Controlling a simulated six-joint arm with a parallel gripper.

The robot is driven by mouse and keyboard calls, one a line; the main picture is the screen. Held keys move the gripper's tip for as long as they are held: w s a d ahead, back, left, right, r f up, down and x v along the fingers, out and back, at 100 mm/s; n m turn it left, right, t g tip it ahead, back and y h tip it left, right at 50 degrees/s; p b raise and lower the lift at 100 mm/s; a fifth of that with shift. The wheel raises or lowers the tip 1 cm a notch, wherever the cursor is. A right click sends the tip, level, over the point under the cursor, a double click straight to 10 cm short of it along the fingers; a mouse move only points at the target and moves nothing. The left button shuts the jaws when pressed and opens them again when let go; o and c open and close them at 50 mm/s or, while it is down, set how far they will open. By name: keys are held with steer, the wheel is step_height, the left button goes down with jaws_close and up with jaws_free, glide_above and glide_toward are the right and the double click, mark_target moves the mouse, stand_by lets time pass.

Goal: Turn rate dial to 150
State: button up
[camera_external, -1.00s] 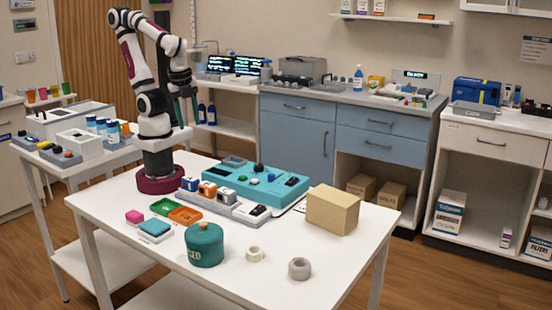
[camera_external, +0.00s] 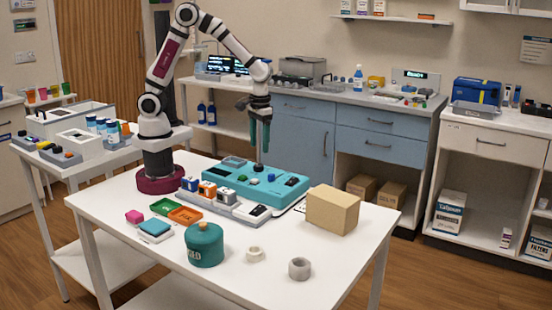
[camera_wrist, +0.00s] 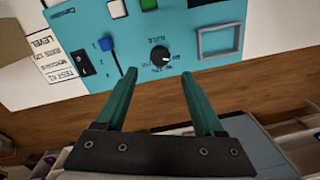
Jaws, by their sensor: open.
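The teal console (camera_external: 290,185) lies on the white table in the external view and fills the top of the wrist view (camera_wrist: 190,20). A round black dial (camera_wrist: 160,54) with a pale pointer mark and printed markings around it sits on its face. The dial also shows in the external view (camera_external: 258,167). My gripper (camera_external: 259,149) points down just above the dial. In the wrist view my gripper (camera_wrist: 170,74) is open and empty, with the dial between and slightly beyond its fingertips, apparently untouched. The small dial numbers are not readable.
Beside the dial are a blue-knobbed lever (camera_wrist: 107,46), a black switch (camera_wrist: 82,62) and a grey-framed window (camera_wrist: 219,41). A cardboard box (camera_external: 333,210) stands right of the console, and a teal canister (camera_external: 204,244) in front.

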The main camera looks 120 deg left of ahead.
mark_target(259, 165)
step_height(259, 165, down, 7)
steer(key=shift+s+f, duration=0.1)
steer(key=shift+s, duration=0.05)
jaws_close()
stand_by(0.4)
